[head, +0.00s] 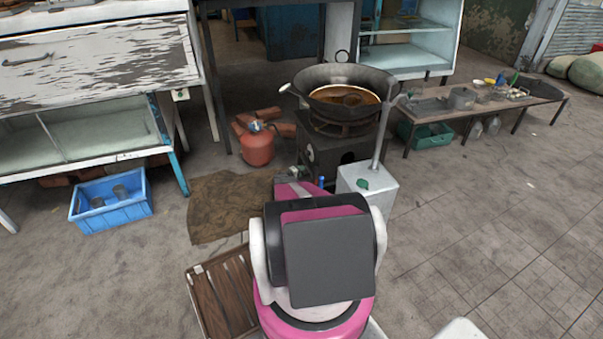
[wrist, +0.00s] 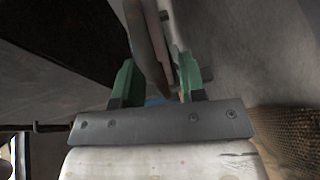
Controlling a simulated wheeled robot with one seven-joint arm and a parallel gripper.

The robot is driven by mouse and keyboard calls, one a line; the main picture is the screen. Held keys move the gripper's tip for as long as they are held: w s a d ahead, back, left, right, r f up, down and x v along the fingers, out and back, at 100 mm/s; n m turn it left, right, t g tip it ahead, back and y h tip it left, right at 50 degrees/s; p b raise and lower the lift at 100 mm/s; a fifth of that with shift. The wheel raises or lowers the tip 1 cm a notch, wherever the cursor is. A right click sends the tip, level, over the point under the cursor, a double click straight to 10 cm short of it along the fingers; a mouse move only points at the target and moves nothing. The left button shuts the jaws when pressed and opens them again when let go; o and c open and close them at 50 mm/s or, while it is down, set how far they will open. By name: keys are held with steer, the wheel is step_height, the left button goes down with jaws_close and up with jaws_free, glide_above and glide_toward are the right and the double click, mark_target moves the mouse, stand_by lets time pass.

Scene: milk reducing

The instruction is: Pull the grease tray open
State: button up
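The dark stove (head: 335,155) stands ahead of my arm, with a large wok (head: 345,85) of brownish liquid on top. I cannot make out the grease tray for certain in either view; my arm covers part of the stove's lower front. In the head view my gripper is hidden behind my pink and black arm. In the wrist view my gripper (wrist: 158,88) shows two green fingers standing apart. A curved grey-brown bar (wrist: 145,45) runs between or just beyond them, with a small blue patch (wrist: 155,101) near its lower end. I cannot tell whether the fingers touch the bar.
A white box (head: 378,190) with an upright pipe stands right of my arm. A red gas cylinder (head: 257,147) is left of the stove. A brown mat (head: 225,205), a slatted wooden crate (head: 225,290) and a blue crate (head: 125,212) lie left. Floor at right is clear.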

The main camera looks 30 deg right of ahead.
steer(key=shift+c, duration=0.3)
jaws_close()
steer(key=shift+a, duration=0.1)
steer(key=w+a, duration=0.2)
steer(key=a, duration=0.9)
steer(key=w+a, duration=0.3)
steer(key=a, duration=0.8)
steer(key=shift+w+a, duration=0.1)
steer(key=shift+o, duration=0.3)
jaws_free()
steer(key=v, duration=1)
steer(key=shift+a, duration=0.4)
